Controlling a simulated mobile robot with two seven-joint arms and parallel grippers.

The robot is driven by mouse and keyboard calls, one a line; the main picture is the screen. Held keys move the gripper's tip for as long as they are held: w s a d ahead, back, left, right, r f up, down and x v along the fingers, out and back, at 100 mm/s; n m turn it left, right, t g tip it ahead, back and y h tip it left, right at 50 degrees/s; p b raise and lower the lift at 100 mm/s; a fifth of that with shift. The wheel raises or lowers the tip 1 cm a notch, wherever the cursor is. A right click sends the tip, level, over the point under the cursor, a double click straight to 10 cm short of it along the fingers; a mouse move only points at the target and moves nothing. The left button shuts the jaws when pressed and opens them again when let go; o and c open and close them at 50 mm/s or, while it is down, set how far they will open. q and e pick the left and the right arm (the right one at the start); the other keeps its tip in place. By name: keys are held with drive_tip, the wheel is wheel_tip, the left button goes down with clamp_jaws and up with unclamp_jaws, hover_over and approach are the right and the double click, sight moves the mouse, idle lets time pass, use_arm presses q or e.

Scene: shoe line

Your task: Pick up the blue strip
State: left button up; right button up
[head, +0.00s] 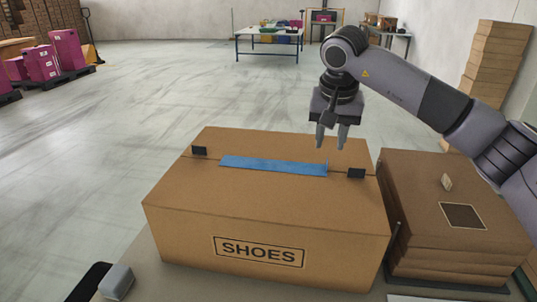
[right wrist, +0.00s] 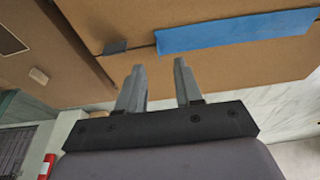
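The blue strip (head: 274,165) lies flat along the top seam of a large cardboard box (head: 254,203) marked SHOES. It also shows at the upper right of the right wrist view (right wrist: 236,32). My right gripper (head: 331,142) hangs fingers-down above the far right part of the box, near the strip's right end. Its two fingers (right wrist: 159,72) are apart with nothing between them, and it does not touch the strip. My left gripper is not in view.
Two dark clips (head: 199,151) (head: 356,173) sit on the seam beyond each end of the strip. A stack of flat brown boxes (head: 450,215) stands close to the right. A grey block (head: 117,281) sits at the front left. Open floor lies left and behind.

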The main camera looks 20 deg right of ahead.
drive_tip(key=shift+w+d+f, duration=0.1)
drive_tip(key=shift+w+f, duration=0.05)
drive_tip(key=shift+w, duration=0.15)
drive_tip(key=shift+w+f, duration=0.1)
drive_tip(key=shift+f, duration=0.2)
drive_tip(key=x, duration=0.6)
drive_tip(key=shift+d, duration=0.25)
drive_tip(key=shift+c, duration=0.3)
clamp_jaws()
